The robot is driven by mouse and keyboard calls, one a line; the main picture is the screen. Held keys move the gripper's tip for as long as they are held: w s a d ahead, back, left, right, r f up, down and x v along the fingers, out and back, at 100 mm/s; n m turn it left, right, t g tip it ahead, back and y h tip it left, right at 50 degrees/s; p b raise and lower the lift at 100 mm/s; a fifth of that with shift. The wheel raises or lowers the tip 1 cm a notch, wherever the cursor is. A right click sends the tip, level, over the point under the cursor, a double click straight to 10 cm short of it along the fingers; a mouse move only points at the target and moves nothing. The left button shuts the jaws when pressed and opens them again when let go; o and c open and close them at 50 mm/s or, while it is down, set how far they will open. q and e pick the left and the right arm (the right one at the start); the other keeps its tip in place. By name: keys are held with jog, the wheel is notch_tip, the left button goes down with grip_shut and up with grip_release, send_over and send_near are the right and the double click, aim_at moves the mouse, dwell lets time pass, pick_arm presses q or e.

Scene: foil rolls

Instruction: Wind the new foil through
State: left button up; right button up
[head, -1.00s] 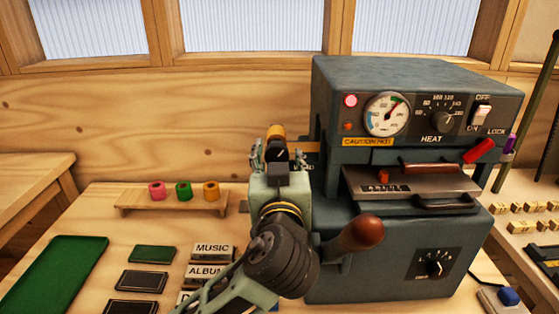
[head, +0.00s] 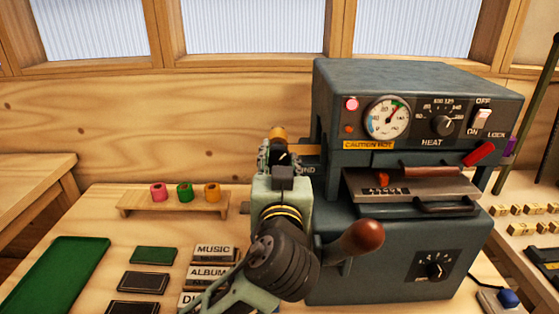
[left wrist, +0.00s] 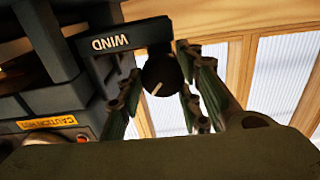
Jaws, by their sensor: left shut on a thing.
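The dark machine (head: 335,110) stands right of centre. A gold roll (head: 277,132) sits at its left side, and a gold strip (head: 306,150) runs from there toward the machine. The wind knob (left wrist: 160,76), black with a white pointer line, hangs by a bracket labelled WIND (left wrist: 112,43) in the left wrist view. My left gripper (head: 280,158) is shut on this knob, with its fingers on either side of it. My right gripper is not in view.
Pink (head: 158,193), green (head: 184,193) and gold (head: 212,193) rolls stand on a wooden rack (head: 170,207). A machine lever with a brown handle (head: 360,238) juts out beside my left arm. A CAUTION HOT label (head: 368,145) marks the machine. A green tray (head: 55,270) lies at left.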

pick_arm(q)
jog(key=m+p, duration=0.2)
jog(key=m, duration=0.1)
jog(key=shift+f, duration=0.2)
jog(key=m+p, duration=0.3)
jog(key=m, duration=0.1)
jog(key=shift+f, duration=0.1)
jog(key=shift+a+f+m+p, duration=0.1)
jog(key=shift+f+m+p, duration=0.05)
jog(key=shift+m+p, duration=1)
jog(key=shift+f+m+p, duration=0.15)
jog(key=shift+m+p, duration=0.85)
jog(key=shift+m, duration=0.15)
jog(key=o, duration=1.1)
jog(key=shift+r, duration=0.15)
jog(key=shift+a+r, duration=0.1)
